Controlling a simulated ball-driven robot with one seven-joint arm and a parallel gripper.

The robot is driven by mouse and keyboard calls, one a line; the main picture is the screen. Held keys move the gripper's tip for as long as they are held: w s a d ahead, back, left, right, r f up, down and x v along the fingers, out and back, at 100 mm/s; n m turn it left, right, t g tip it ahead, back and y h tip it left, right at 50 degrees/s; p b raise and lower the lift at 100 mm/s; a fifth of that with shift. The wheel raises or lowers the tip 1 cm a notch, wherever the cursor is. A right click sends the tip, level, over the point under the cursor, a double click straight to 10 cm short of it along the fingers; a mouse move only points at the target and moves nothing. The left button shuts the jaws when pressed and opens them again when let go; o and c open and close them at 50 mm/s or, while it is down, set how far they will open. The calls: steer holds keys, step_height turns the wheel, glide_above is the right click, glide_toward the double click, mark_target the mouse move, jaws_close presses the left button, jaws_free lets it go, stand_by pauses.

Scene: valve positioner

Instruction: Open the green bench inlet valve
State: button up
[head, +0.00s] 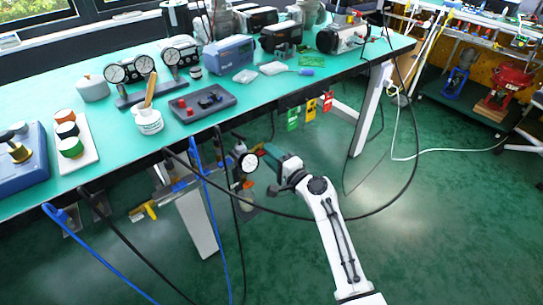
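Under the front edge of the bench, a round white-faced gauge (248,163) sits among metal pipe fittings. A yellow handle (144,210) shows further left on the under-bench pipework.
The green-topped bench (110,82) carries gauges, boxes and a white tub (149,121). Green, yellow and red tags (311,109) hang from its front edge. Blue hoses (205,178) and black cables hang down; one black cable loops around my arm. The floor at right is mostly clear.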

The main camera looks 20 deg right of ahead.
steer(key=shift+s, duration=0.1)
steer(key=p+v, duration=0.1)
steer(key=v, duration=0.9)
steer(key=shift+s+d, duration=0.15)
steer(key=shift+s, duration=0.15)
steer(key=s+f+n+g+h, duration=0.1)
steer(key=s+f+n+g, duration=0.3)
steer(key=s, duration=0.5)
steer(key=s+a+f+n+g, duration=0.1)
steer(key=s+f+n+g, duration=0.25)
steer(key=s, duration=0.45)
steer(key=s+f+n+g+h, duration=0.1)
steer(key=s+f+n+g, duration=0.3)
steer(key=s, duration=0.5)
steer(key=s+d+r+n+g+h+p, duration=0.1)
steer(key=s+d+r+g+h, duration=0.1)
steer(key=s, duration=0.4)
steer(key=s+d+r+n+g+h, duration=0.2)
steer(key=s+g, duration=0.1)
steer(key=s, duration=0.3)
step_height(320, 180, up, 16)
steer(key=p, duration=1.6)
steer(key=shift+w, duration=0.35)
